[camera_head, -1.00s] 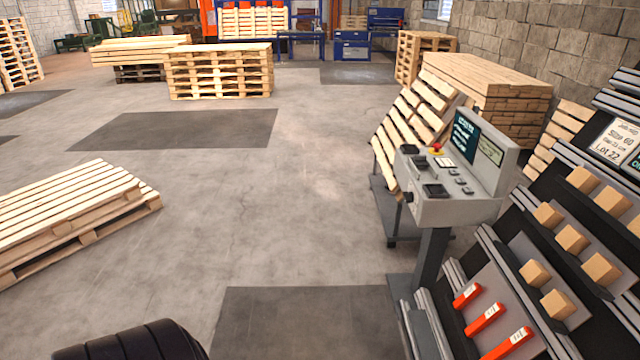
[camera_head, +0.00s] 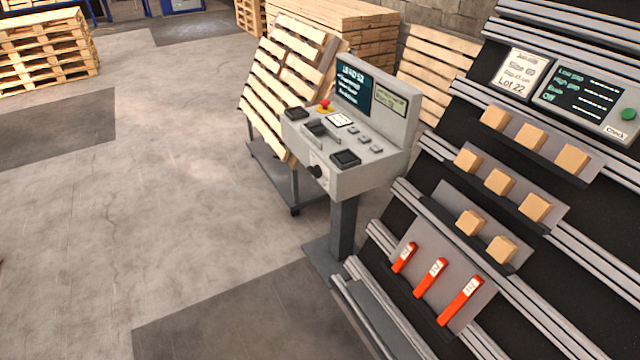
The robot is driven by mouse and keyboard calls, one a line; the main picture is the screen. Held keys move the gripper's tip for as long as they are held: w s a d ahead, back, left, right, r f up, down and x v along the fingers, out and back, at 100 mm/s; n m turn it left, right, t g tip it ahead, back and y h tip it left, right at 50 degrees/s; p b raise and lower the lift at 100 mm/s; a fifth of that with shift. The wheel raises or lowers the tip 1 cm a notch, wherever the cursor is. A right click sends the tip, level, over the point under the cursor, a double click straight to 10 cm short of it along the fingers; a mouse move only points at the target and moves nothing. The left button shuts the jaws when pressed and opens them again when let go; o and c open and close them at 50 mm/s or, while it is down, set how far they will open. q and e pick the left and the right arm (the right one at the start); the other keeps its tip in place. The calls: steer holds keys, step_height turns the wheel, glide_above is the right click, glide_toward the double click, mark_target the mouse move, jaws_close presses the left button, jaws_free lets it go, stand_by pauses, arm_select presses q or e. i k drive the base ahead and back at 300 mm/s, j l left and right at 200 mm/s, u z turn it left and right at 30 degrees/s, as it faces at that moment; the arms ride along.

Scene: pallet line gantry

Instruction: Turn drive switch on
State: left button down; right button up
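A grey control console (camera_head: 352,180) stands on a post right of centre in the head view. Its sloped top carries a red emergency button on yellow (camera_head: 325,106), dark blocks and small buttons, and its back panel has a dark screen (camera_head: 356,88). A black rotary knob (camera_head: 316,171) sits on its front face; it may be the drive switch, but its label is too small to read. Neither of my grippers is in view.
A slanted black rack (camera_head: 440,190) on the right holds wooden blocks (camera_head: 499,181), red tagged pieces (camera_head: 430,278) and a display with a green button (camera_head: 628,114). A pallet cart (camera_head: 285,80) stands behind the console. The floor (camera_head: 170,210) on the left is clear.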

mark_target(316, 173)
steer(key=i+j+z, duration=0.2)
steer(key=z, duration=0.15)
steer(key=i+j+z, duration=0.2)
steer(key=j+z, duration=0.15)
steer(key=i+j+z, duration=0.1)
steer(key=j+z, duration=0.3)
steer(key=j, duration=0.1)
